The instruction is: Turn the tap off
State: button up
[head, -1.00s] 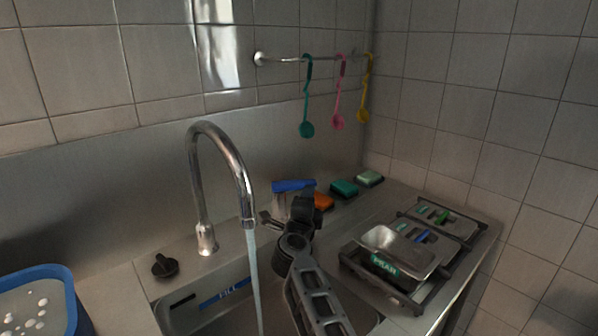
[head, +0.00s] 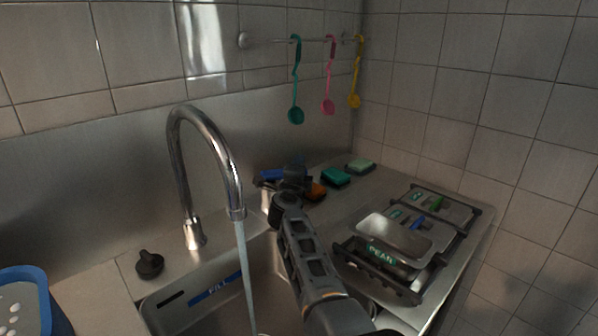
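The chrome tap (head: 205,150) arches over the sink (head: 190,310), and a stream of water (head: 246,280) runs from its spout. A black knob (head: 149,263) sits on the counter to the left of the tap's base. My arm reaches up from the lower right over the sink. My gripper (head: 264,184) is at its far end, right of the spout and well away from the knob. It is small and dark against the things behind it, so I cannot see whether its fingers are open or shut.
A blue item (head: 272,174), partly hidden, and orange (head: 316,191), teal (head: 335,177) and pale green (head: 360,166) sponges lie behind my arm. Metal containers in a rack (head: 432,262) stand right. A blue tub (head: 30,285) stands left. Spoons (head: 297,85) hang above.

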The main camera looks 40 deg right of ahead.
grip_shut()
dwell(0.4)
